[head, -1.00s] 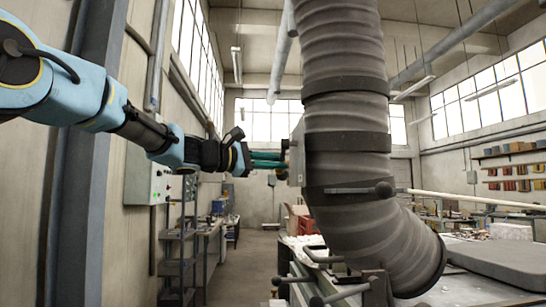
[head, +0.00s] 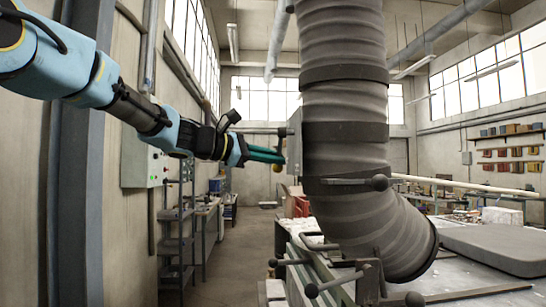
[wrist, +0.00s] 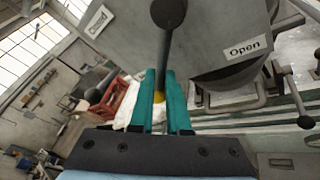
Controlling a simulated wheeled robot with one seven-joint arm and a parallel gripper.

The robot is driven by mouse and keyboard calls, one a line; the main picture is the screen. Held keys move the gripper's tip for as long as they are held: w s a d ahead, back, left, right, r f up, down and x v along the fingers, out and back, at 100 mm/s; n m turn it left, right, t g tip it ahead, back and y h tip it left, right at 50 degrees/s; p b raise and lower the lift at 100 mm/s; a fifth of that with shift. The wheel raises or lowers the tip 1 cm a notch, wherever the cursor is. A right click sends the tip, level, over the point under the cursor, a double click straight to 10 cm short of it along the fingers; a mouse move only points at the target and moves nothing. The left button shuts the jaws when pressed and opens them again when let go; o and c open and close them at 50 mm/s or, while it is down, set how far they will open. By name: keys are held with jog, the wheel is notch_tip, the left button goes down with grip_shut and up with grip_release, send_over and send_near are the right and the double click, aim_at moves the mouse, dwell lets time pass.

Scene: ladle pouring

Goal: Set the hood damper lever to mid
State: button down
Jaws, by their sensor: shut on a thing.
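The damper lever (wrist: 163,55) is a dark rod running down from a dark round hub (wrist: 168,12) on a grey box. A small yellow tip (wrist: 158,98) shows between my fingers. My gripper (wrist: 163,80), with green fingers, is shut on the lever near that tip. A "Closed" label (wrist: 98,20) is at upper left and an "Open" label (wrist: 245,47) at right; the lever points down in the picture between them. In the head view, my gripper (head: 283,157) reaches the grey box (head: 295,145) beside the duct; the lever is mostly hidden there.
A bench with clamps (head: 320,285) is below. A wall control box (head: 145,160) and shelf rack (head: 175,240) are at left. The aisle floor (head: 235,260) is clear.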

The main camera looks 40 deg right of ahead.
jog(key=c, duration=0.9)
grip_release()
jog(key=b+v, duration=0.4)
jog(key=v, duration=0.6)
jog(key=shift+a+r, duration=0.15)
jog(key=shift+a, duration=0.25)
